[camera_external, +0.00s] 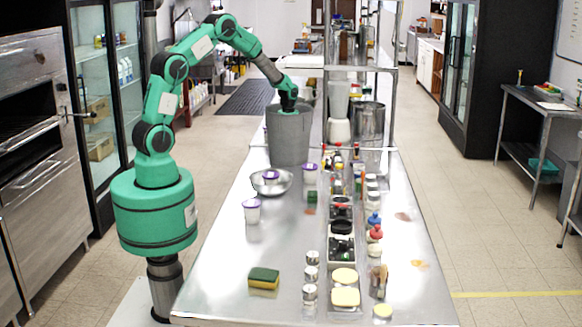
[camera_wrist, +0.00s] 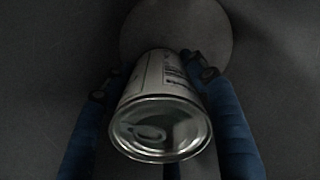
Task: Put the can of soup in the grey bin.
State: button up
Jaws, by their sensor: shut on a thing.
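The grey bin (camera_external: 289,137) stands upright on the steel counter in the external view. My gripper (camera_external: 289,107) reaches down into its mouth, and the bin's wall hides the fingers there. In the wrist view my gripper (camera_wrist: 160,110) has its blue fingers on both sides of the can of soup (camera_wrist: 160,130) and is shut on it. The can has a pale printed label and a metal lid with a pull tab facing the camera. The bin's dark inside wall (camera_wrist: 50,50) surrounds it. The can is hidden in the external view.
A sponge (camera_external: 264,278) lies nearer. Jars and a condiment rack (camera_external: 342,240) line the counter's right. A steel pot (camera_external: 369,120) stands right of the bin.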

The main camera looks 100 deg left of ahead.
jog(key=shift+f, duration=2)
jog(key=o, duration=1.6)
jog(key=shift+f, duration=0.15)
jog(key=shift+r, duration=0.2)
notch_tip(320, 180, up, 12)
jog(key=shift+f+p, duration=0.1)
jog(key=shift+p, duration=0.5)
